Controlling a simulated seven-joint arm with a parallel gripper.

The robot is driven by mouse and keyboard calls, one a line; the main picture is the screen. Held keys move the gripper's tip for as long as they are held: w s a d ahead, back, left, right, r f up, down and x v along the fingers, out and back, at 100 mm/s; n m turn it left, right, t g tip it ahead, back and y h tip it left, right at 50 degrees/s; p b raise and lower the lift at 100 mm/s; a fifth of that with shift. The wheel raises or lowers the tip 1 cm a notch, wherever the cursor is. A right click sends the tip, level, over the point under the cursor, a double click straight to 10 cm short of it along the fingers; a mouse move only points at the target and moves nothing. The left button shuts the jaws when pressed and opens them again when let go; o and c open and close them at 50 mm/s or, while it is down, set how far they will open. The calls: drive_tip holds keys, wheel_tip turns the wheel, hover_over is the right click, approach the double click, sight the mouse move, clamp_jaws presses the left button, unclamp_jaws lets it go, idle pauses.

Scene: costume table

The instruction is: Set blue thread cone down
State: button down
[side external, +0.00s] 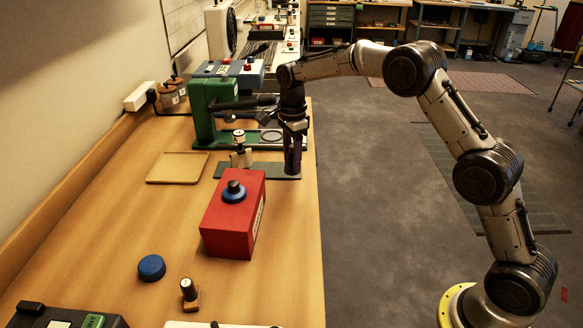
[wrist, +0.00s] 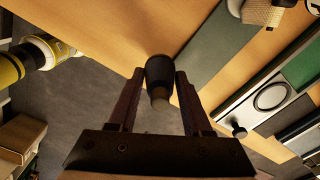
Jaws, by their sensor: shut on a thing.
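My gripper (side external: 292,165) points down near the right edge of the wooden table, beside the green machine. In the wrist view my gripper (wrist: 157,88) is shut on a dark, tapered piece (wrist: 159,70) with a greyish end. Its colour reads near black, so I cannot tell by colour that it is the blue thread cone. In the wrist view it overlaps the table's edge, with grey floor on one side. In the side view I cannot make it out apart from the dark fingers, nor tell whether it touches anything below.
A dark green plate (side external: 226,171) with a small post lies at the gripper. A green machine (side external: 202,115) stands behind. A tan tray (side external: 177,168), red box (side external: 228,230), blue round piece (side external: 151,267) and small black-topped stand (side external: 189,291) are on the table (side external: 105,235). The table's left middle is clear.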

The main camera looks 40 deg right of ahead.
sight(291, 167)
drive_tip(key=shift+w+f, duration=0.2)
drive_tip(key=shift+f, duration=1.5)
drive_tip(key=shift+f, duration=0.2)
drive_tip(key=shift+f, duration=0.15)
drive_tip(key=shift+c, duration=1.7)
unclamp_jaws()
